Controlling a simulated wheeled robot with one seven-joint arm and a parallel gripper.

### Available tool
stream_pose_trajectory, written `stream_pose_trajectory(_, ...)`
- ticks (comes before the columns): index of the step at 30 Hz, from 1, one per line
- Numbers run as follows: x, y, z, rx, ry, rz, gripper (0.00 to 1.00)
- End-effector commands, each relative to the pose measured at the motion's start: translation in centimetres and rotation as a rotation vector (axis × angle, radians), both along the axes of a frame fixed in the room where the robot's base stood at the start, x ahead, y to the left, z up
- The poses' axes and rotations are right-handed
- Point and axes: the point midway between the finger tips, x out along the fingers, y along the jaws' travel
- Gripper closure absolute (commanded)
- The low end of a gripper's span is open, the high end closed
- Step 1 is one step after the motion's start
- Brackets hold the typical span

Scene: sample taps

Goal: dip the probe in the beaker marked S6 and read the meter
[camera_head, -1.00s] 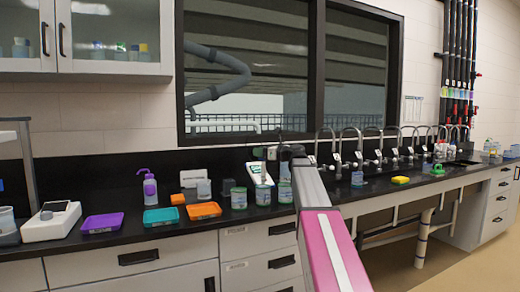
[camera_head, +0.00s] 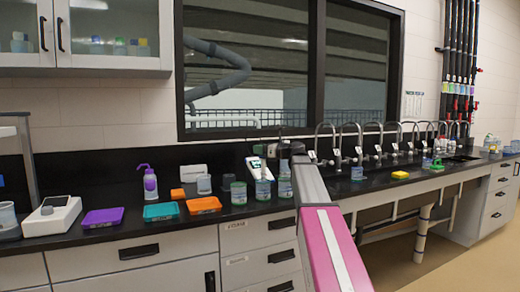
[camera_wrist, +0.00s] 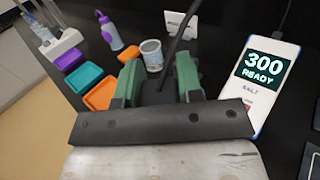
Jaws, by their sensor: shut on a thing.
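My gripper (camera_wrist: 158,78) has green fingers shut on a black probe (camera_wrist: 160,88), with a dark cable running up from it. The probe's tip is hidden. The white meter (camera_wrist: 262,72) stands to the right in the wrist view; its screen reads "300 READY", with "SALT" below. The meter also shows in the head view (camera_head: 257,168). A beaker (camera_wrist: 152,54) stands just beyond my fingers. In the head view, three beakers stand near my arm: left (camera_head: 238,194), middle (camera_head: 263,191) and right (camera_head: 285,189). Their labels are too small to read, so I cannot tell which is S6.
A purple tray (camera_head: 103,218), a teal tray (camera_head: 161,212) and an orange tray (camera_head: 204,205) lie along the black bench. A purple-topped bottle (camera_head: 150,183) stands behind them. A row of taps (camera_head: 358,145) and a yellow sponge (camera_head: 400,175) are to the right.

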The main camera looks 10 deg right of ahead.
Motion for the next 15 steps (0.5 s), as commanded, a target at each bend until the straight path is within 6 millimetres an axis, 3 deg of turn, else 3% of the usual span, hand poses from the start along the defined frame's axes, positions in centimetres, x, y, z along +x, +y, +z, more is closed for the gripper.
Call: stream_pose_trajectory(15, -0.01, 0.01, -0.54, 0.001, -0.001, 0.0, 0.87)
